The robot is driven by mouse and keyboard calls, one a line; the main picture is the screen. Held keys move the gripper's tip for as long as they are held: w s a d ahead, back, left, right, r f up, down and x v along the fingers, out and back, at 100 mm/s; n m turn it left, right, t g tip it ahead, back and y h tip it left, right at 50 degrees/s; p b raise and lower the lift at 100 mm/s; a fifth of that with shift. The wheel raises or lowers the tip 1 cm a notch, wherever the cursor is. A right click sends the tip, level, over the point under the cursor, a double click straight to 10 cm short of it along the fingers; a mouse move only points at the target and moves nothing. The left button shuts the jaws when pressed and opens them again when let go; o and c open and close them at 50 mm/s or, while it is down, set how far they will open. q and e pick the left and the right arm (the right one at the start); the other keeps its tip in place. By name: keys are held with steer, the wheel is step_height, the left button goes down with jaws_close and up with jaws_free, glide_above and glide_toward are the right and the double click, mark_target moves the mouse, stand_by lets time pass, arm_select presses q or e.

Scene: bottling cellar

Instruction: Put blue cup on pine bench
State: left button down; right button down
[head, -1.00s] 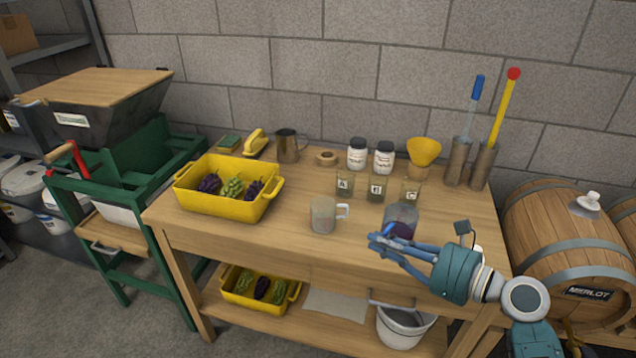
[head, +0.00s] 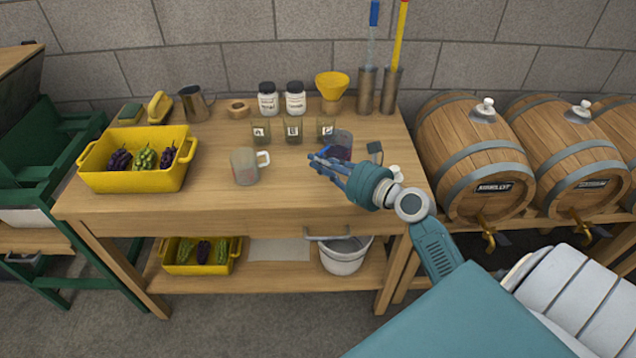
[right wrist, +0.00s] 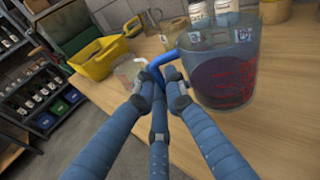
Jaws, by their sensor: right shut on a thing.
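The blue cup (head: 340,147) is a see-through, blue-tinted vessel with dark red contents and red markings; it shows large in the right wrist view (right wrist: 225,75). It is upright at the right part of the pine bench (head: 210,205), in front of the labelled jars. Whether its base touches the top is hard to tell. My right gripper (head: 328,163) is shut on its blue handle (right wrist: 165,60), at the cup's left side. My left gripper is not in view.
A clear mug (head: 245,167) with a white handle stands left of the cup. Labelled jars (head: 293,130) stand close behind. A yellow crate (head: 135,182) of grapes is at the left. Barrels (head: 478,150) stand right of the bench. The front middle top is clear.

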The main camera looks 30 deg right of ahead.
step_height(320, 180, down, 6)
steer(key=shift+f+b, duration=0.15)
steer(key=shift+b, duration=0.75)
steer(key=c, duration=2.3)
jaws_free()
steer(key=shift+f, duration=0.15)
steer(key=o, duration=0.5)
